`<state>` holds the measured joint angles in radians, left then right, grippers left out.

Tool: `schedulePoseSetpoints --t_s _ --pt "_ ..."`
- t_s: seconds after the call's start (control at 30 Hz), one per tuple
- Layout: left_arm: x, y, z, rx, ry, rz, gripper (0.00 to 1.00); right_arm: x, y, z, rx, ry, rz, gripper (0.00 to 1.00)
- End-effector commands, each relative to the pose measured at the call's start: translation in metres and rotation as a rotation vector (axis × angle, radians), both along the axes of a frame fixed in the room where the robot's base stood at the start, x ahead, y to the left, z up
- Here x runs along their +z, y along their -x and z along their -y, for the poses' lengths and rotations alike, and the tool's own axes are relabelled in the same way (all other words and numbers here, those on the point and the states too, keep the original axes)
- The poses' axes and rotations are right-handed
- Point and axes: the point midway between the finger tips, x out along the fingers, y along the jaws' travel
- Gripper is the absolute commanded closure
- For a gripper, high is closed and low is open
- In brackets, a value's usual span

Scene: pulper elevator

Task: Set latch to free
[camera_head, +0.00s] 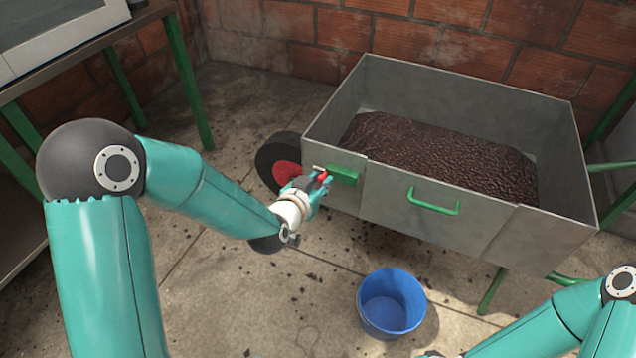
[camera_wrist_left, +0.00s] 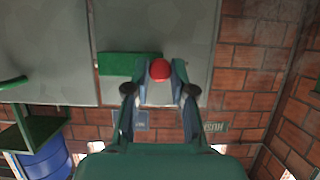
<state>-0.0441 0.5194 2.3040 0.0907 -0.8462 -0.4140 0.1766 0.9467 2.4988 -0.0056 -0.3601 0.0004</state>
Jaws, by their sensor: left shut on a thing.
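The latch is a green block (camera_head: 343,175) on the front wall of a grey metal cart (camera_head: 385,190), near its left end. A red knob (camera_head: 322,176) sits at the left end of the block. My left gripper (camera_head: 319,183) is shut on the red knob. In the left wrist view the knob (camera_wrist_left: 160,70) shows between the two fingertips, with the green block (camera_wrist_left: 118,64) just to its left. The fingers partly hide the knob in the head view. My right arm shows at the lower right, but its gripper is out of the frame.
The cart holds a dark, grainy heap (camera_head: 440,150). A green handle (camera_head: 433,207) is on its front panel, right of the latch. A blue bucket (camera_head: 391,303) stands on the floor in front. A green-legged table (camera_head: 95,45) stands at the upper left. Brick walls close off the back.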

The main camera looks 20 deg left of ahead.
Motion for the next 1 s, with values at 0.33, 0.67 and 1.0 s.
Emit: schedulePoseSetpoints --t_s 0.33,0.67,1.0 --pt "0.000 0.000 -0.003 0.011 0.002 -0.002 0.51 0.000 0.000 0.000 0.000 0.000 0.000 0.69" --pt "0.006 0.014 -0.004 0.008 0.002 -0.001 0.51 0.001 0.000 0.000 0.000 0.000 0.000 0.69" --pt "0.024 0.060 -0.009 0.010 0.002 -0.001 0.51 0.001 0.000 0.000 0.000 0.000 0.000 0.69"
